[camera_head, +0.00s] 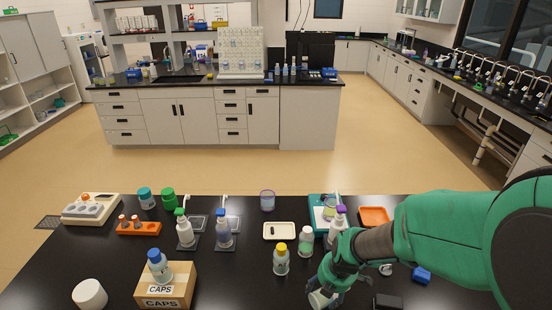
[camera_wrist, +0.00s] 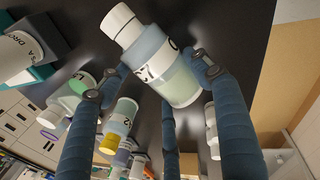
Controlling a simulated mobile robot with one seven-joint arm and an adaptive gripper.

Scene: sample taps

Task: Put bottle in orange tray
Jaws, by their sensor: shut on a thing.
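My gripper (camera_head: 327,288) is at the front of the black bench, right of centre. It is shut on a bottle with a white cap and pale green lower part, partly cut off at the bottom edge of the head view (camera_head: 320,299). In the wrist view the bottle (camera_wrist: 160,65) lies tilted between my blue fingers (camera_wrist: 155,80), its cap to the upper left. The orange tray (camera_head: 374,216) is flat near the bench's far edge, behind my arm and apart from the bottle. Its lower right part is close to my arm's outline. It looks empty.
A yellow-capped bottle (camera_head: 281,262) and a green-capped bottle (camera_head: 306,239) stand left of my gripper. A teal scale (camera_head: 320,210) with a purple-topped bottle (camera_head: 337,222) stands left of the tray. A cream tray (camera_head: 281,231) and a CAPS box (camera_head: 166,288) are farther left.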

